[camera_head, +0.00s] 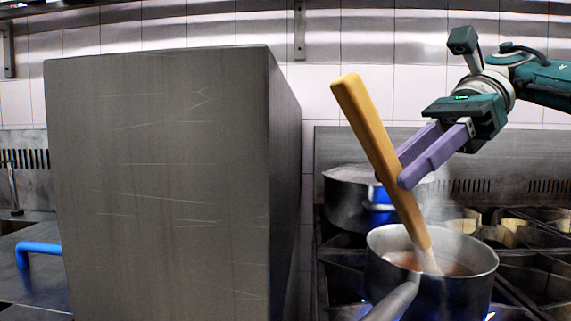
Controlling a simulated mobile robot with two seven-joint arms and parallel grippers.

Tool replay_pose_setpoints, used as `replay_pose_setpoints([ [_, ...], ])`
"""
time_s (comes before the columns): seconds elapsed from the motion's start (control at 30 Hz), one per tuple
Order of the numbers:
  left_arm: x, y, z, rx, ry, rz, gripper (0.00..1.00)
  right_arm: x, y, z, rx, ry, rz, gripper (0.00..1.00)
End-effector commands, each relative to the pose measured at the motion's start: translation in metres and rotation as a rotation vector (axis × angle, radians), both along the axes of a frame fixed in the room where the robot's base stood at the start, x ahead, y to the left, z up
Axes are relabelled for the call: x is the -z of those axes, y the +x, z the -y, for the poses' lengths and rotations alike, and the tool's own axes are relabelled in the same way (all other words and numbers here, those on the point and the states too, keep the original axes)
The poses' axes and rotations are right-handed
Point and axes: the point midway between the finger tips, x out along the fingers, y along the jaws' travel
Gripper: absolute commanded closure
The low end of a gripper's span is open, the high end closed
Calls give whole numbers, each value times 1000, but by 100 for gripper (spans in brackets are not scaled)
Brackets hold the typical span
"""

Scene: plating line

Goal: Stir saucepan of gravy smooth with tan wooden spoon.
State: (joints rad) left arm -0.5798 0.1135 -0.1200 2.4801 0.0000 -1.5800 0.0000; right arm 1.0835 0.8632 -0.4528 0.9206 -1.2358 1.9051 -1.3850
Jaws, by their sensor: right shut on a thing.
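The tan wooden spoon (369,119) stands tilted, its handle leaning up and to the left. Its lower end is in the brown gravy (455,268) inside the metal saucepan (430,290), so the spoon's tip is hidden. My right gripper (402,170) comes in from the right with purple fingers and is shut on the spoon's handle above the saucepan. The saucepan sits on the stove at lower right, its handle (395,302) pointing toward the front left. Steam rises over it. My left gripper is not in view.
A second metal pot (350,203) stands behind the saucepan on the black stove grates (535,255). Blue flame shows below the saucepan. A tall grey metal box (160,180) fills the left and blocks the view behind it. A blue handle (40,247) shows at far left.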

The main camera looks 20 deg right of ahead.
Motion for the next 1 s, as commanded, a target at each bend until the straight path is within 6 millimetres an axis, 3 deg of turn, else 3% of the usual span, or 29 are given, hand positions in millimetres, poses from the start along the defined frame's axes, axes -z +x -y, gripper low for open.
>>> replay_pose_setpoints([
  [0.23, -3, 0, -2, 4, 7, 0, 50, -2, 1, 21, 4, 0, 0, 100],
  [0.4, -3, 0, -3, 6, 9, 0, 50, -1, 0, 25, 0, 1, 0, 100],
  [0.83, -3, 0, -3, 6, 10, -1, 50, 0, 19, -6, -1, 0, 1, 100],
  [1.0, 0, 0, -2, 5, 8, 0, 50, 2, 17, -7, 2, 0, 1, 100],
])
